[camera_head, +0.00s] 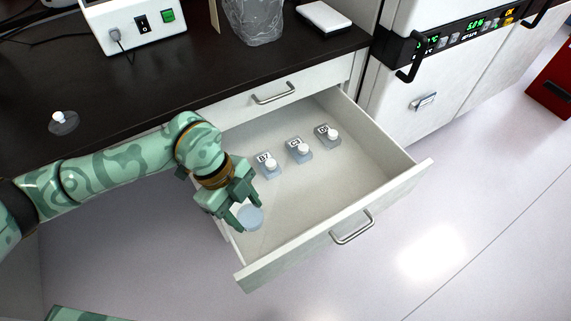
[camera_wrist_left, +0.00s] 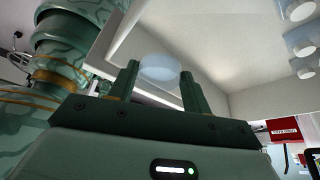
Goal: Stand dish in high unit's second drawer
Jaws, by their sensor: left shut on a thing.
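The dish (camera_head: 250,217) is a small round bluish-clear disc. My left gripper (camera_head: 239,210) is shut on it, over the left front part of the open drawer (camera_head: 290,203). The dish also shows between the fingers in the left wrist view (camera_wrist_left: 159,68). From these views I cannot tell whether the dish touches the drawer floor. The drawer is the second one down in the unit under the dark worktop, pulled well out. My right gripper is not in view.
Several small labelled flasks with white caps, such as the middle one (camera_head: 299,149), stand in the drawer's back part. A closed drawer (camera_head: 272,97) is above. A white device (camera_head: 130,22) and a clear lidded item (camera_head: 63,122) are on the worktop (camera_head: 90,95). The drawer's front right floor is clear.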

